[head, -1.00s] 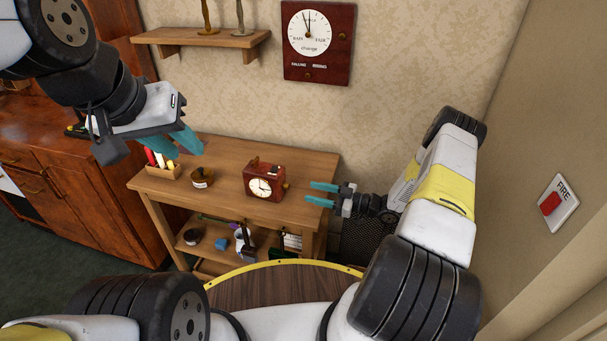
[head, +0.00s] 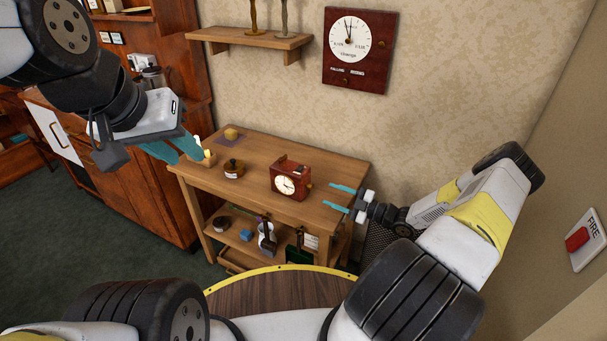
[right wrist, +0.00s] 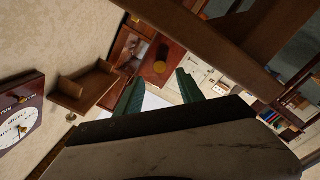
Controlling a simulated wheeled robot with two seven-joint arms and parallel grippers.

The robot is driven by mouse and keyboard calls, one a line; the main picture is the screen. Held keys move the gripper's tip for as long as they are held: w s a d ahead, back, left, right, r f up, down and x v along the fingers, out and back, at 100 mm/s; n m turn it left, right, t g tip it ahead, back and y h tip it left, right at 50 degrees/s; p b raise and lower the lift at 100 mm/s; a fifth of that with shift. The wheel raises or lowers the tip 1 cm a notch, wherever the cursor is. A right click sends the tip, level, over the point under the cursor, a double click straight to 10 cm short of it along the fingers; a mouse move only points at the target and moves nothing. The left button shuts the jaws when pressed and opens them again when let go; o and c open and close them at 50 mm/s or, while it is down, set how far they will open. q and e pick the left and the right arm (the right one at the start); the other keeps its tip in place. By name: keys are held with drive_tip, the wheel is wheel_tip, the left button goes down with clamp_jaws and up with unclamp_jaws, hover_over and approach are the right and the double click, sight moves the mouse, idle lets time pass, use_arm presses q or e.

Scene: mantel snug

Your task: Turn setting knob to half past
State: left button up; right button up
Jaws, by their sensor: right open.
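A red-brown clock (head: 289,181) with a white round dial stands upright on the wooden table. The setting knob, a small brass knob (head: 308,185), is on its right side. The dial hands are too small to read surely. My left gripper (head: 190,162) is open and empty, high at the left, in front of the table's left end.
The table top (head: 252,195) also holds a round brown pot (head: 234,170) and a pen holder (head: 209,158) at the left. A lower shelf holds several small items. A wall dial (head: 358,48) and a wall shelf (head: 262,40) are above. A wall with a fire switch (head: 580,240) is at right.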

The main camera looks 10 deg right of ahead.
sight(312, 187)
drive_tip(key=x, duration=0.7)
drive_tip(key=shift+c, duration=0.5)
clamp_jaws()
